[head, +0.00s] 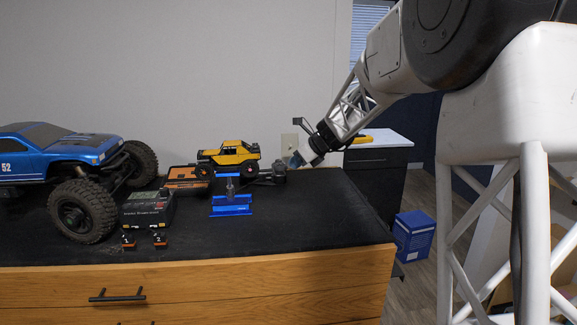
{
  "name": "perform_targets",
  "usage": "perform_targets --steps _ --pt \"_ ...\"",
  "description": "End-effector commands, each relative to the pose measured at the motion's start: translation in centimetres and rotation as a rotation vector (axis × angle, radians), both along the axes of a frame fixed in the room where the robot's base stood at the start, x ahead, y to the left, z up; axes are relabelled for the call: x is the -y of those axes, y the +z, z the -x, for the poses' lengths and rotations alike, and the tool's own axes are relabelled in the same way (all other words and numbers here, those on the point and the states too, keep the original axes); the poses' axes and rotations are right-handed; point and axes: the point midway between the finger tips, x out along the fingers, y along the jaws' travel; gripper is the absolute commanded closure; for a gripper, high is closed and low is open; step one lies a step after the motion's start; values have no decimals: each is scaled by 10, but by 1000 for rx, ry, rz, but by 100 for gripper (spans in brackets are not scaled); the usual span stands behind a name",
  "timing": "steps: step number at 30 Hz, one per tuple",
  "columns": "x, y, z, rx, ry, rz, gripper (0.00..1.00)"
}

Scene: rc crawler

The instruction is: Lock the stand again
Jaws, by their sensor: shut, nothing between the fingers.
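A small blue stand (231,208) with a grey upright part in its middle sits on the dark table mat. Any lock or lever on it is too small to make out. A yellow crawler (236,153) is behind it, next to a dark grey piece (268,175) on the right; I cannot tell whether that piece belongs to a stand. My gripper (290,162) is shut and empty. In the picture it appears above and to the right of the blue stand, near the right end of the dark piece. Its fingertips are small and hard to see.
A large blue truck (58,155) fills the left of the table (290,235). A black charger box (147,210) and two small black-and-orange parts (143,238) are near the front. An orange-brown tray (187,174) is behind. The mat's right front is clear.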

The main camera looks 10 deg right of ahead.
Motion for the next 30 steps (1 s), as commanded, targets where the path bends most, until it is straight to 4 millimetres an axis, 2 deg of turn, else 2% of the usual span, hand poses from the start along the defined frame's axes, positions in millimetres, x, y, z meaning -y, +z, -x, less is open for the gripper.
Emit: perform_targets --steps 8,21,30 --pt "-18 -21 -13 -2 1 0 100" --pt "-57 -66 -41 -2 1 0 100" --pt "-81 -64 -59 -1 1 1 100"
